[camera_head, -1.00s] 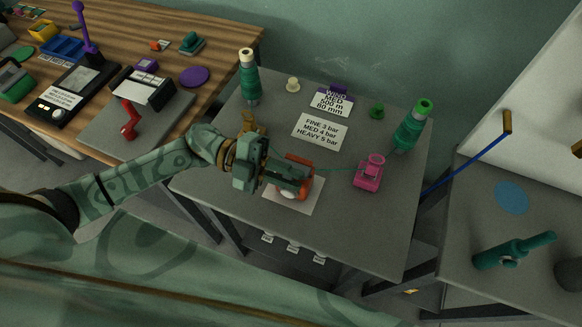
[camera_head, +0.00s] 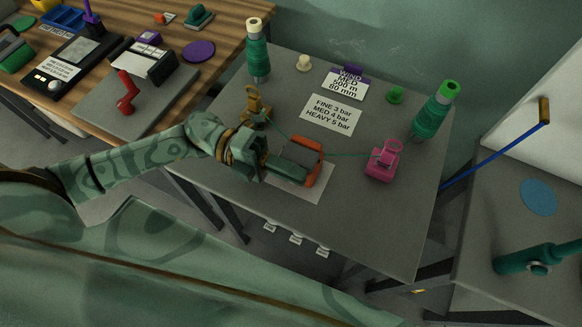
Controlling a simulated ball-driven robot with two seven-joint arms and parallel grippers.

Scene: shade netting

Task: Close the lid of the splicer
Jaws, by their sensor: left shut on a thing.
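The orange-red splicer (camera_head: 318,167) stands on a pale sheet in the middle of the grey table. An upright orange part of it shows at the tips of my left gripper. My left gripper (camera_head: 298,167) reaches in from the left and is shut on the splicer; whether it holds the lid or the body is hard to tell. The fingers hide much of the splicer, so the lid's angle is unclear. A thin green thread runs across from the brass-coloured piece (camera_head: 255,105) to the pink device (camera_head: 384,162). My right gripper is not in view.
Green thread cones stand at the back left (camera_head: 258,55) and right (camera_head: 433,113) of the table. Printed cards (camera_head: 329,115) lie behind the splicer. The table's front right is clear. A wooden bench (camera_head: 220,25) stands left, another grey table right (camera_head: 480,215).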

